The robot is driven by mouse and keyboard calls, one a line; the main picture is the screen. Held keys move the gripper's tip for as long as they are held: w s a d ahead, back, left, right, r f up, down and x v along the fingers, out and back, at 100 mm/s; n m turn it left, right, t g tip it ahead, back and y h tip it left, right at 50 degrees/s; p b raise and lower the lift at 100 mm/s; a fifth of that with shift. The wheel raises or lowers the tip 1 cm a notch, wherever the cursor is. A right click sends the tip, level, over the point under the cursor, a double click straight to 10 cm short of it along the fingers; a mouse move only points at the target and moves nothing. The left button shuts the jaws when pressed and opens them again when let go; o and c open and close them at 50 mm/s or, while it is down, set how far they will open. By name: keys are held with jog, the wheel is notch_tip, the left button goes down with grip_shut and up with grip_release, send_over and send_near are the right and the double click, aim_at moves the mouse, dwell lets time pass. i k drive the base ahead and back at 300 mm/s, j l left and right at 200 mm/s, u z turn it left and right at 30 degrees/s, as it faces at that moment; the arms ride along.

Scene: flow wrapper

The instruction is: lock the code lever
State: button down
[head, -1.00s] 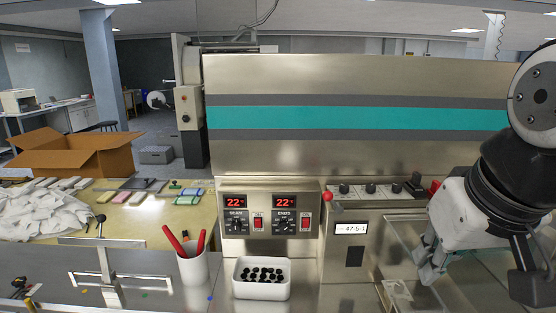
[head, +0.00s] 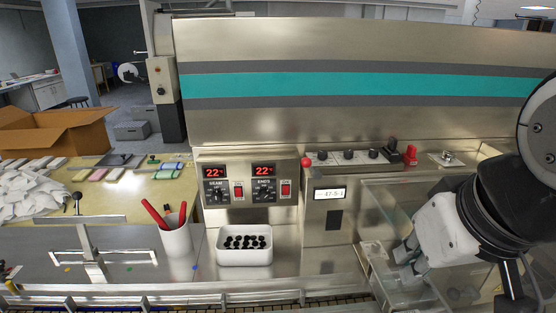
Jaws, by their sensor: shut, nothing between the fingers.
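The code unit (head: 318,219) is a metal box with a white label reading about "47-5-1" (head: 328,193) and a dark window below it. A red ball knob (head: 307,162) sits at the upper left of the box. A row of black knobs (head: 349,155) runs along its top, then a black upright handle (head: 392,146) and a red piece (head: 410,154). I cannot tell which of these is the code lever. My gripper (head: 408,254) is shut and empty, low at the right, apart from the knobs. Clear panels are around or beside it; their exact relation is unclear.
A heater panel (head: 246,184) with red 22° readouts is left of the box. A white bin of black pieces (head: 244,247) and a cup with red-handled tools (head: 176,239) stand in front. A clear guard (head: 388,212) is at the right. A rail runs along the bottom.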

aim_at(306, 162)
jog(key=k+j+u, duration=0.15)
jog(key=u, duration=0.15)
jog(key=i+j+u, duration=0.1)
jog(key=u, duration=0.2)
jog(key=i+j+u, duration=0.1)
jog(key=u, duration=0.15)
jog(key=j, duration=0.1)
